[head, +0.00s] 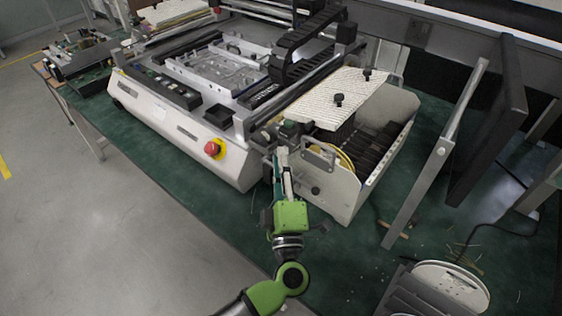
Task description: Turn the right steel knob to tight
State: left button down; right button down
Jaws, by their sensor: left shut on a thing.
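My left gripper (282,155), with a green body and dark fingers, reaches up from the bottom to the near right corner of the large white machine (185,138). Its fingers are shut on a small part at this corner, taken to be the right steel knob. The fingers hide nearly all of it, so its turn position cannot be told. My right gripper is not in view.
Right beside the fingers stands an open metal box (340,200) with a handle and a ribbed white cover (340,97) bearing black knobs. A red emergency button (212,148) is to the left. A grey post (435,155) and round white device (452,285) stand right.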

pick_arm(q)
jog(key=shift+f+m+t+h+b, duration=0.15)
jog(key=shift+m+t+h+b, duration=0.15)
jog(key=shift+m+t+b, duration=0.3)
jog(key=c, duration=1.9)
grip_release()
jog(key=v, duration=1.2)
